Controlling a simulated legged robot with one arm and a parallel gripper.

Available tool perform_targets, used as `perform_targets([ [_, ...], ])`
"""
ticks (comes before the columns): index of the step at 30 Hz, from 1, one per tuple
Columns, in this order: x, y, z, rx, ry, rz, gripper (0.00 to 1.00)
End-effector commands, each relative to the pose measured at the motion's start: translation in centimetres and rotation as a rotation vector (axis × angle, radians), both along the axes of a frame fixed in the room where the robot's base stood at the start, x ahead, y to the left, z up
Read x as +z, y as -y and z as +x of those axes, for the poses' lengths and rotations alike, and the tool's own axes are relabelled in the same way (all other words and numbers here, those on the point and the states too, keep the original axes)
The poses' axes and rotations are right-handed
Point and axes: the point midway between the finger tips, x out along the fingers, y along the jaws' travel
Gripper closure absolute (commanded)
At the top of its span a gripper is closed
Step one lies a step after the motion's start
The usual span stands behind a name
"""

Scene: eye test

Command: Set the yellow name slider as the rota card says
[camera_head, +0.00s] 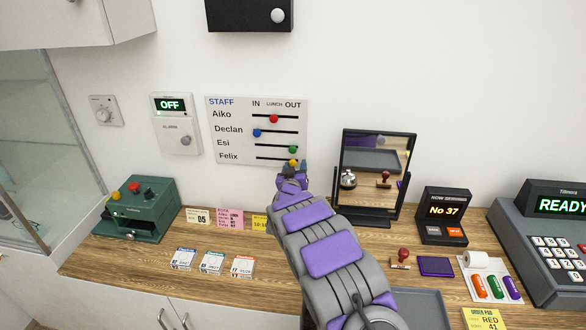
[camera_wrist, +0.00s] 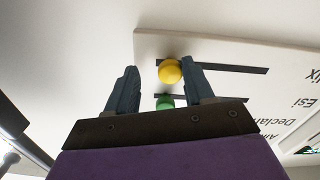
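The staff board (camera_head: 230,128) on the wall has rows for Aiko, Declan, Esi and Felix under IN, LUNCH and OUT. The yellow slider (camera_head: 293,162) is in the Felix row, toward the OUT end. In the wrist view, which sees the board upside down, the yellow knob (camera_wrist: 170,71) shows between my fingertips, close to the right finger; I cannot tell if they touch. My gripper (camera_head: 291,172) is open at the board's lower edge and hides part of it. The pink card (camera_head: 230,218) on the counter seems headed as the rota; its names are too small to read surely.
The red slider (camera_head: 273,119) is near LUNCH, the blue (camera_head: 257,133) at IN, the green (camera_head: 292,149) near OUT, just above the yellow. A mirror (camera_head: 347,150) stands right of my arm. A green machine (camera_head: 137,208) is at the left.

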Motion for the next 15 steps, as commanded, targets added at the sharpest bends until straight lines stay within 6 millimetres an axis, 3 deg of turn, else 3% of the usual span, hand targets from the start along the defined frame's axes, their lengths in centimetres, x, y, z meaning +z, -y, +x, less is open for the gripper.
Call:
perform_targets([
  [10, 0.0, -0.3, -0.2, -0.001, 0.001, -0.002, 0.46],
  [15, 0.2, -0.3, -1.4, 0.000, 0.000, -0.001, 0.46],
])
